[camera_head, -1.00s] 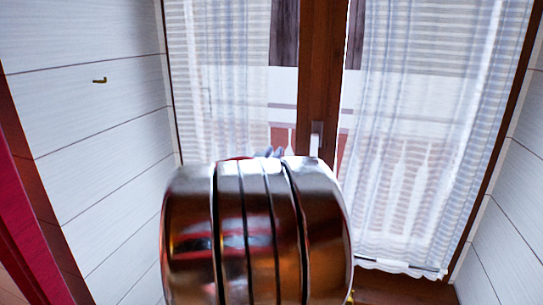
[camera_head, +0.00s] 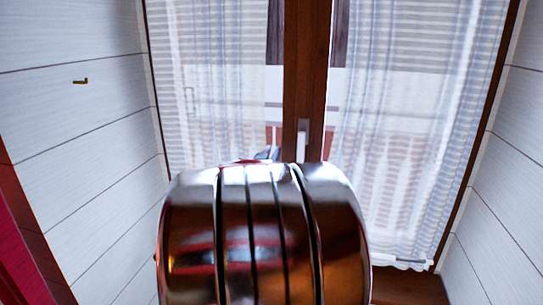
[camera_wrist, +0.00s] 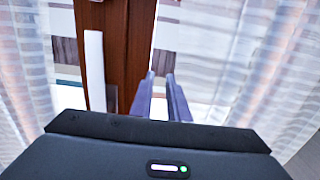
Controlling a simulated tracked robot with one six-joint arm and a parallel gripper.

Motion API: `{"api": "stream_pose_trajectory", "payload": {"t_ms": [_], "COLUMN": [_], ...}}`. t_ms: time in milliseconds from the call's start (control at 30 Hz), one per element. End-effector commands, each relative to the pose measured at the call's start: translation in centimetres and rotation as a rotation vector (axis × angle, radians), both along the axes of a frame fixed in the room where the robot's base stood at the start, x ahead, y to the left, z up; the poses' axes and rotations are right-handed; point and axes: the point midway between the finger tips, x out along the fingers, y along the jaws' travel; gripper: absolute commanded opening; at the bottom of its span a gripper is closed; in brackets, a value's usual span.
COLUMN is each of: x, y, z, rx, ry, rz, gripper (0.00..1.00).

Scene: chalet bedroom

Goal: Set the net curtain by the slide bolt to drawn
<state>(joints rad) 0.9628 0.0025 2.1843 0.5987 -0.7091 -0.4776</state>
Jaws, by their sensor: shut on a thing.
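Two pale, sheer net curtains hang over the glazed door: the left net curtain (camera_head: 215,90) and the right net curtain (camera_head: 410,120). They also show at the left (camera_wrist: 20,70) and right (camera_wrist: 285,80) of the wrist view. Glass shows between them, beside the brown middle post. My gripper (camera_wrist: 160,78) has its two slim fingers close together, in front of the post's right edge in the wrist view. In the head view the fingertips (camera_head: 267,153) just show above my shiny arm. The gripped cloth is hard to make out. I cannot pick out the slide bolt with certainty.
A white upright handle (camera_head: 302,140) sits on the brown post (camera_head: 306,70). A small brass fitting (camera_head: 80,81) is on the white panelled left wall (camera_head: 80,150). Another panelled wall (camera_head: 500,180) stands close on the right. Red material (camera_head: 15,240) edges the lower left.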

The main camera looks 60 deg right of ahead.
Motion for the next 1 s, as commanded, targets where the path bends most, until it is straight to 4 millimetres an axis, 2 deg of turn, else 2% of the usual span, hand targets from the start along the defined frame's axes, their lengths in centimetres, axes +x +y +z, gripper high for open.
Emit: {"api": "stream_pose_trajectory", "payload": {"t_ms": [233,267,533,833,1000], "x": [-0.4,-0.4,-0.3,-0.2,-0.4], "y": [-0.1,-0.1,-0.1,0.1,1.0], "z": [-0.2,-0.2,-0.2,-0.1,0.0], "rx": [0.002,0.002,0.003,0.001,-0.001], "ry": [0.001,0.0,0.001,0.0,-0.001], "rz": [-0.009,-0.009,-0.007,-0.003,-0.003], "gripper": [0.0,0.16,0.34,0.34,0.34]}}
